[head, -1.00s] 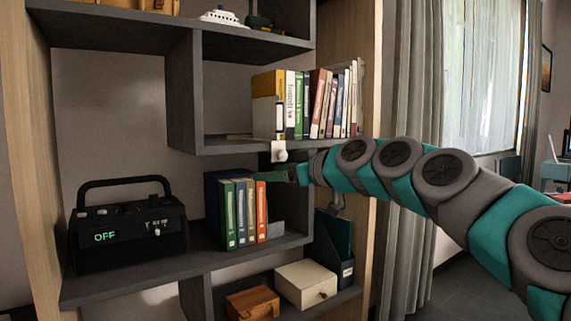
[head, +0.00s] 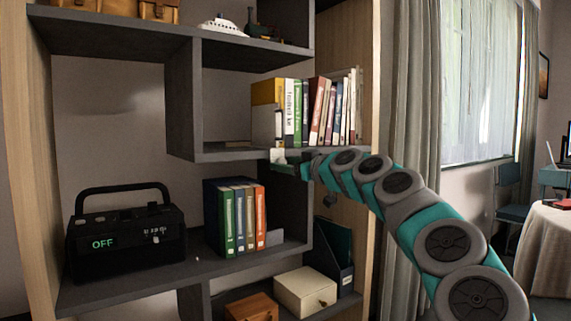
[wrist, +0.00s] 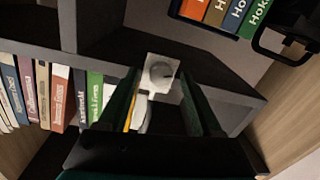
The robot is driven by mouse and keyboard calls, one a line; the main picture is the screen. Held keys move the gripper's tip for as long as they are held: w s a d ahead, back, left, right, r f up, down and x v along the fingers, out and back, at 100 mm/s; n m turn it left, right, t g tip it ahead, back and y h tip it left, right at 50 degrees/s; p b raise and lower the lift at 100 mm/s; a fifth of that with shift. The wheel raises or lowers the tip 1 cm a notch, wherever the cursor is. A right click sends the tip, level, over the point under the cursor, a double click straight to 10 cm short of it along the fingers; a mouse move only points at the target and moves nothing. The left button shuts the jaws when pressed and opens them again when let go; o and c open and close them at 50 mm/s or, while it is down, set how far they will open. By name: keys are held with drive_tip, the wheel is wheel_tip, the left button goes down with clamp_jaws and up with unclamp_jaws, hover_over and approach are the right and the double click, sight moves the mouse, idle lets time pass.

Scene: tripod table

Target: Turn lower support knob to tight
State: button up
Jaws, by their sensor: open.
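A white support plate with a round grey knob (wrist: 161,73) shows in the wrist view, between my two dark green fingers. A smaller grey lever-like piece (wrist: 143,112) hangs beside it, partly in shadow. In the head view the white support (head: 277,156) sits at the front edge of the middle shelf, below the books, partly covered by my gripper (head: 284,165). My gripper is open and empty, with a finger on each side of the knob. I cannot tell whether a finger touches it. No tight mark is readable.
The shelf board (head: 225,153) runs just above my gripper, with a row of books (head: 315,110) on it. Below stand coloured binders (head: 240,218), a black radio reading OFF (head: 125,235) and a cream box (head: 306,289). A curtain (head: 415,120) hangs right of the shelf.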

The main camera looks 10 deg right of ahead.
drive_tip(key=shift+w+a, duration=0.25)
drive_tip(key=shift+w, duration=0.05)
clamp_jaws()
idle(0.5)
